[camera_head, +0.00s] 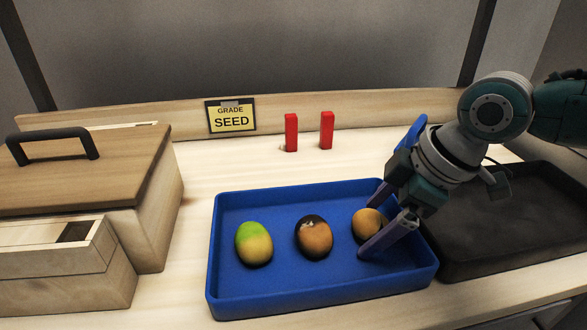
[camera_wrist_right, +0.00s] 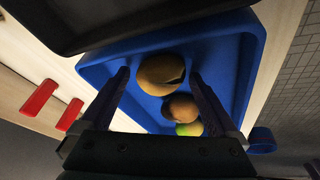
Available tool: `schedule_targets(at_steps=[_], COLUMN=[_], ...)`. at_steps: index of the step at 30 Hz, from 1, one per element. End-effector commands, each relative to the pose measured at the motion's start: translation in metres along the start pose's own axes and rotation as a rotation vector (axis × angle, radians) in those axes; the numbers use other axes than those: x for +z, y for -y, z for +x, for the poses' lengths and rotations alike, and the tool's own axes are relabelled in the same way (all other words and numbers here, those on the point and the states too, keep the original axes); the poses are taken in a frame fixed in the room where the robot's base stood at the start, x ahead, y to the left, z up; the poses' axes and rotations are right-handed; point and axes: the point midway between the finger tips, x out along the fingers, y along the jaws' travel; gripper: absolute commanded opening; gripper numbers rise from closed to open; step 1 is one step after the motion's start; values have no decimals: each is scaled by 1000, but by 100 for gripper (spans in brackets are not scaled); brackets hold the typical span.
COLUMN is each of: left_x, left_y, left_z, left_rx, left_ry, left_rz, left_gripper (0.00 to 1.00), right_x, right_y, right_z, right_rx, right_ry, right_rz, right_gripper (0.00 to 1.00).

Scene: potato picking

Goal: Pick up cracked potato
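Three potatoes lie in a row in a blue tray (camera_head: 285,298). The rightmost one (camera_head: 367,225) is tan; in the right wrist view it (camera_wrist_right: 160,75) shows a dark split on one side. The middle potato (camera_head: 316,240) is brown-orange with a dark patch and a pale mark on top. The left potato (camera_head: 255,246) is yellow with a green patch. My right gripper (camera_head: 373,222) is open, its fingers on either side of the rightmost potato. Clear gaps show there in the right wrist view (camera_wrist_right: 158,76). My left gripper is out of view.
A dark tray (camera_head: 510,245) stands right of the blue tray. A wooden box with a black handle (camera_head: 52,143) stands at left. Two red blocks (camera_head: 291,132) and a "GRADE SEED" sign (camera_head: 230,117) are at the back. The counter between box and blue tray is clear.

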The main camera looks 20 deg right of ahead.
Motion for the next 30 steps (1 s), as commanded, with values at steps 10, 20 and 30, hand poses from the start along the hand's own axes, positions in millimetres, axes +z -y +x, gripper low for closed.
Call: schedule_targets(at_steps=[10,20,30], left_x=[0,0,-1], left_y=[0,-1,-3], left_z=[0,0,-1], left_rx=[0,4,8], left_ry=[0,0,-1], left_rz=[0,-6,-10], left_gripper=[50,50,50], right_x=[0,0,-1], right_y=[0,0,-1], right_z=[0,0,-3], right_rx=[0,0,0], right_ry=[0,1,0], right_rz=[1,1,1], right_gripper=[55,18,13])
